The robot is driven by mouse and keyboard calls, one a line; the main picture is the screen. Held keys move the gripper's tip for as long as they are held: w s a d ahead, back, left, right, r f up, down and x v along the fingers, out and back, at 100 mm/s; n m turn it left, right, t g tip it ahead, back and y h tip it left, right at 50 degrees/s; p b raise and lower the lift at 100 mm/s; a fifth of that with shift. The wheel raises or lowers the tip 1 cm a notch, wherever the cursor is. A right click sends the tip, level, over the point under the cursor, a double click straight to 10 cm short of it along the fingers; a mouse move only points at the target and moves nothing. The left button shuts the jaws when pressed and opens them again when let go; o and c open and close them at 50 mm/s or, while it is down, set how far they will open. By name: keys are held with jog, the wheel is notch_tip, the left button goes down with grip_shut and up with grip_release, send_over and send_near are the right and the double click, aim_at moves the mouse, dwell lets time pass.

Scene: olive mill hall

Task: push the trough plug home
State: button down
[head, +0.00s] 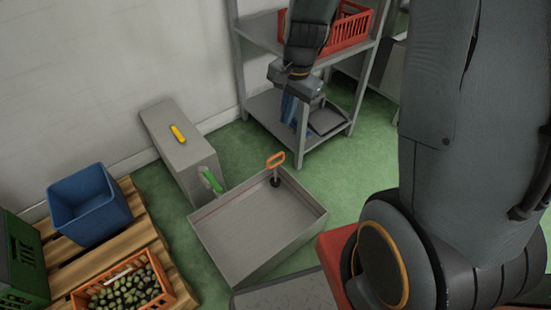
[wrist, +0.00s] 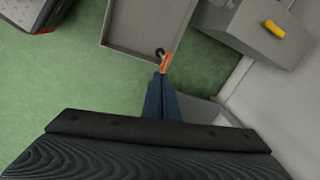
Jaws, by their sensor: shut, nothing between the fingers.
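The trough (head: 255,232) is a shallow, open grey metal box on the green floor; part of it shows in the wrist view (wrist: 125,30). The plug (head: 275,168) has an orange loop handle on a dark stem and black stopper. It stands upright in the trough's far corner; how deep the stopper sits I cannot tell. My gripper (head: 290,110) points down, beyond and above the plug, its blue fingers shut and empty. In the wrist view my fingertips (wrist: 160,80) overlap the line of sight just below the orange handle (wrist: 166,62); contact is not clear.
A grey cabinet (head: 175,150) with a yellow handle and a green lever stands left of the trough. A metal shelf (head: 250,60) with a red crate (head: 345,28) stands behind my gripper. A pallet with a blue bin (head: 88,205) and olive crate (head: 130,285) is at left.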

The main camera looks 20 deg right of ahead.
jog(key=w+f+m+b, duration=0.3)
jog(key=w+f+b, duration=0.35)
jog(key=f, duration=0.45)
jog(key=b, duration=0.8)
send_over(276, 164)
jog(key=f, duration=1.2)
jog(key=shift+s+f, duration=0.3)
jog(key=shift+f, duration=0.05)
jog(key=shift+f, duration=0.1)
notch_tip(276, 164, down, 4)
jog(key=b, duration=0.3)
jog(key=shift+d+f, duration=0.1)
jog(key=shift+f, duration=0.2)
jog(key=shift+s, duration=0.1)
notch_tip(276, 164, up, 14)
jog(key=s+p, duration=0.2)
jog(key=p, duration=0.8)
jog(key=shift+s+d+r+t, duration=0.2)
jog(key=shift+d+t, duration=0.1)
jog(key=shift+d, duration=0.15)
